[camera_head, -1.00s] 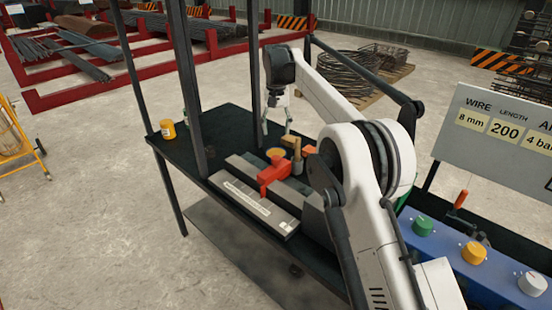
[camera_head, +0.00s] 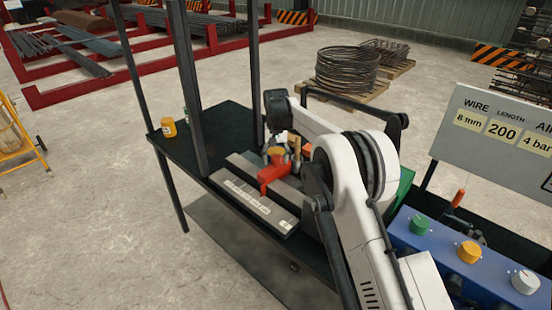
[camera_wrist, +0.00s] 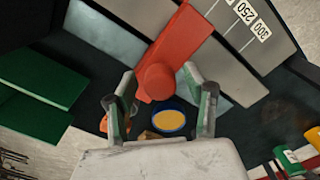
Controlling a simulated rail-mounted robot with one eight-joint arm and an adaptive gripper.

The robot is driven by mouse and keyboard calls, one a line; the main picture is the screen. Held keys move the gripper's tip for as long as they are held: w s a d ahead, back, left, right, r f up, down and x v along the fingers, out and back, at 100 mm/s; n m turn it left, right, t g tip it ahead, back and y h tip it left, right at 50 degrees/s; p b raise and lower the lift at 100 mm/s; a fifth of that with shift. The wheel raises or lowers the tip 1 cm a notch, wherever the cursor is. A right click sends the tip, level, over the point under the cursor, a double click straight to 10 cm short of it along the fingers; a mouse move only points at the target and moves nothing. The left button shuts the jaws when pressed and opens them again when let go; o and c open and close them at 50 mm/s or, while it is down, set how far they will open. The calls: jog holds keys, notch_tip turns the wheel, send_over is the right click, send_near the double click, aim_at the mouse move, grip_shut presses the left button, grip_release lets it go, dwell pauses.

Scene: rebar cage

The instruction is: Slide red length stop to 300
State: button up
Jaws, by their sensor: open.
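The red length stop (camera_head: 272,177) sits on the grey rail, its arm reaching across the scale plate (camera_head: 256,204). In the wrist view the red stop (camera_wrist: 168,65) has a round knob at its near end. Whether a finger touches the stop I cannot tell. In the head view my wrist hides the fingers.
A yellow-topped round part (camera_wrist: 167,119) lies just below the knob. A yellow pot (camera_head: 168,127) stands at the bench's far left. Dark uprights (camera_head: 190,90) rise from the bench. A sign (camera_head: 500,135) reads 8 mm, 200, 4 bar. A blue panel (camera_head: 440,255) with knobs is at right.

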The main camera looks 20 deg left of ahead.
jog(key=shift+f, duration=0.15)
jog(key=shift+c, duration=0.2)
grip_shut()
jog(key=shift+a, duration=0.1)
